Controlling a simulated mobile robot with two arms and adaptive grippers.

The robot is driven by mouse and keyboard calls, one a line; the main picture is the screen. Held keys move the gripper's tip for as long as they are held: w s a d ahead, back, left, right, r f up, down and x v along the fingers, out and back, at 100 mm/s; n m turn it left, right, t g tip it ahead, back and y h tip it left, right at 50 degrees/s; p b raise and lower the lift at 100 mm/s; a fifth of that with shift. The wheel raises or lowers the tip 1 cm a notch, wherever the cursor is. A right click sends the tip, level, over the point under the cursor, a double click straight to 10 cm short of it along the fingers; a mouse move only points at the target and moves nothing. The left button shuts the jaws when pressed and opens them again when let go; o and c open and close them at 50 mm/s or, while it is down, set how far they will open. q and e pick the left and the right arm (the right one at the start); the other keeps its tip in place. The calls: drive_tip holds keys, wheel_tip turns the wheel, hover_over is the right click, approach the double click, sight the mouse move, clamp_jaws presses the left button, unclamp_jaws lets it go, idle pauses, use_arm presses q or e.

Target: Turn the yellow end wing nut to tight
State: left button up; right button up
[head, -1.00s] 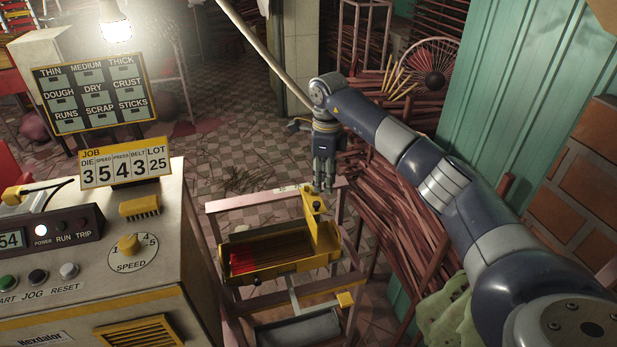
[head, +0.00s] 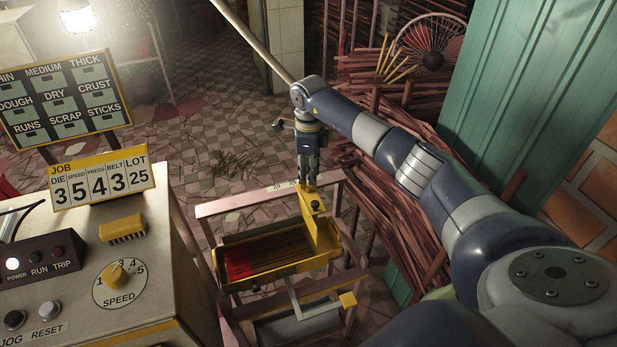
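The yellow end piece (head: 320,232) stands upright at the right end of a yellow tray (head: 275,274) that holds a bundle of red-ended sticks (head: 262,252). The yellow wing nut (head: 307,191) is at its top, small and partly hidden by fingers. My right gripper (head: 308,182) points down with its fingertips right at the wing nut. They look in line with it and very close or touching; I cannot tell whether they are closed on it. My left gripper is not in view.
The tray rests on a pinkish wooden stand (head: 237,208). The machine with the speed dial (head: 118,285) is at left. Bundles of brown sticks (head: 402,232) and a green corrugated panel (head: 520,95) lie to the right, close to my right arm.

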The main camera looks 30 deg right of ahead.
sight(308, 187)
drive_tip(key=f, duration=0.3)
drive_tip(key=shift+w, duration=0.25)
drive_tip(key=shift+f+p, duration=0.3)
drive_tip(key=shift+f, duration=0.2)
drive_tip(key=shift+s+f, duration=0.1)
clamp_jaws()
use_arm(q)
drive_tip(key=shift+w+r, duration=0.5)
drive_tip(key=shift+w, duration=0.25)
